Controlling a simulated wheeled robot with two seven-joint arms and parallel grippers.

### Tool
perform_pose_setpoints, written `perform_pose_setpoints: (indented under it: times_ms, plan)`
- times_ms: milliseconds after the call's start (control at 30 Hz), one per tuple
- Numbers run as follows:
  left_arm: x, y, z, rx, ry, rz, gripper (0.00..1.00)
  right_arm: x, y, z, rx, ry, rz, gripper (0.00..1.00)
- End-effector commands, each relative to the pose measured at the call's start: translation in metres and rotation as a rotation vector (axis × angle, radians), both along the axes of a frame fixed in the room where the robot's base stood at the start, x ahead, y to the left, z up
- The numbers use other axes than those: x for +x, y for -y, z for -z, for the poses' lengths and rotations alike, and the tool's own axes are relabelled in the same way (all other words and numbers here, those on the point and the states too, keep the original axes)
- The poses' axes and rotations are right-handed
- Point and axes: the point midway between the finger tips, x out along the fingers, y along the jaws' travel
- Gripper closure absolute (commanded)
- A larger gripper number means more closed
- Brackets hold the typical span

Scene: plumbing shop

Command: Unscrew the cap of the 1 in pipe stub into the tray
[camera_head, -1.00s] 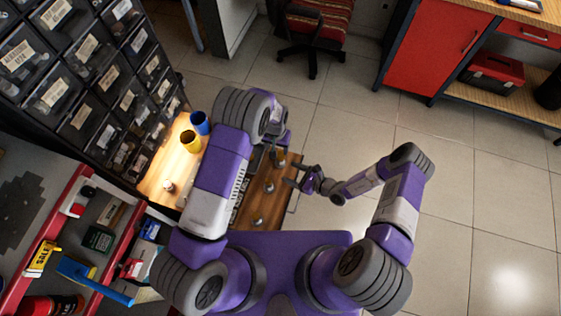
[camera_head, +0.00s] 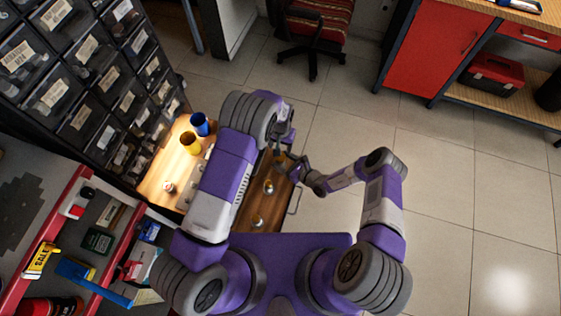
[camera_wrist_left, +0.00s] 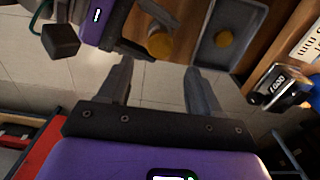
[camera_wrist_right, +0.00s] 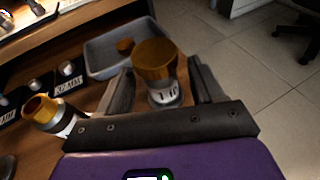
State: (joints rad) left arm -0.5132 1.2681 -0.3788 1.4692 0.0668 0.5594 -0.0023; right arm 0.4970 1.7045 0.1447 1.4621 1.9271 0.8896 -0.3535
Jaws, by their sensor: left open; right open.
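In the right wrist view a pipe stub (camera_wrist_right: 163,97) with a white label, apparently the 1 in one, stands upright with a brass cap (camera_wrist_right: 155,60) on top. My right gripper (camera_wrist_right: 160,85) is open, its fingers on either side of the stub below the cap; I cannot tell if they touch it. In the left wrist view the cap (camera_wrist_left: 160,45) and tray (camera_wrist_left: 235,20) show beyond my open, empty left gripper (camera_wrist_left: 160,72). In the head view my left arm hides much of this.
Another brass-topped stub (camera_wrist_right: 40,108) stands left of my right gripper, near small labelled plates (camera_wrist_right: 68,84). A blue cup (camera_head: 200,123) and yellow cup (camera_head: 190,143) stand beside the drawer cabinet (camera_head: 75,85). Floor right of the bench is open.

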Motion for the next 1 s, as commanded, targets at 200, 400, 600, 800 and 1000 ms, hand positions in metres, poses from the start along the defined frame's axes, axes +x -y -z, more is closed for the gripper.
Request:
perform_pose_setpoints:
  times_ms: [200, 400, 600, 800, 1000]
  plan:
    - [0.0, 0.0, 0.0, 0.0, 0.0, 0.0, 0.36, 0.0, 0.0, 0.0, 0.0, 0.0, -0.001, 0.52]
    - [0.0, 0.0, 0.0, 0.0, 0.0, 0.0, 0.36, 0.0, 0.0, 0.0, 0.0, 0.0, -0.001, 0.82]
    - [0.0, 0.0, 0.0, 0.0, 0.0, 0.0, 0.36, 0.0, 0.0, 0.0, -0.001, -0.001, -0.001, 1.0]
    - [0.004, -0.004, 0.001, 0.016, 0.021, 0.053, 0.36, 0.0, 0.001, 0.0, -0.001, -0.001, 0.0, 1.0]
    - [0.036, -0.022, 0.004, 0.146, 0.157, 0.474, 0.36, 0.0, 0.001, 0.0, -0.001, -0.001, 0.0, 1.0]
